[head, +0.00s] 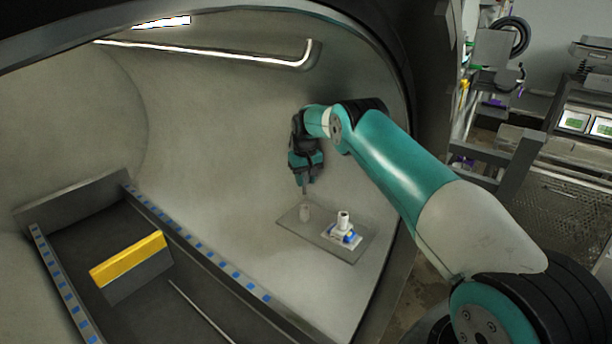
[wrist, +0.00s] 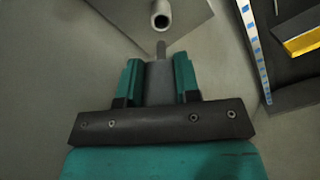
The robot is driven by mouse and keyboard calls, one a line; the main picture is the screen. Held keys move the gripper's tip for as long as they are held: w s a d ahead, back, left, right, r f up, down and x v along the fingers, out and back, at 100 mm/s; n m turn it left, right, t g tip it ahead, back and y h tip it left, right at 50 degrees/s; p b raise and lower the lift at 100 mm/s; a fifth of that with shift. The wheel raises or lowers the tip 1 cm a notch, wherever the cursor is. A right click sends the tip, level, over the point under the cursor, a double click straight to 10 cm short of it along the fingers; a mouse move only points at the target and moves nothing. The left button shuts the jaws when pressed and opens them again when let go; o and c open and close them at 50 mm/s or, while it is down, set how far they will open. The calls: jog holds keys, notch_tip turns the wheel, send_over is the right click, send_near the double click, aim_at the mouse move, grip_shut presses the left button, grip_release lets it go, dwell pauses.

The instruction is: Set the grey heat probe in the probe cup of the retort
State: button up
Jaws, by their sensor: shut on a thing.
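My gripper (head: 305,165) is inside the retort chamber with its fingers pointing down, shut on the grey heat probe. The probe's (wrist: 158,80) body sits between the two teal fingers in the wrist view, and its thin tip (wrist: 161,48) sticks out past them. In the head view the probe (head: 304,187) hangs as a thin rod below the fingers. The probe appears outside the cup.
The flat grey plate (head: 290,228) lies on the chamber floor. A dark tray with blue-marked rails (head: 180,237) and a yellow-topped block (head: 127,260) lie at left.

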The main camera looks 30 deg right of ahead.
aim_at(305, 185)
jog(key=shift+f+b, duration=0.65)
jog(key=shift+f, duration=0.9)
notch_tip(305, 185, down, 5)
jog(key=b, duration=0.5)
jog(key=shift+f, duration=0.2)
jog(key=shift+f+b, duration=0.5)
jog(key=shift+b, duration=0.15)
jog(key=o, duration=1.1)
jog(key=shift+c, duration=0.2)
jog(key=shift+r, duration=0.1)
notch_tip(305, 185, up, 12)
jog(key=shift+f+b, duration=0.15)
jog(key=shift+b, duration=0.85)
jog(key=shift+s+a+r, duration=0.1)
jog(key=shift+a+r, duration=0.05)
jog(key=shift+r, duration=0.05)
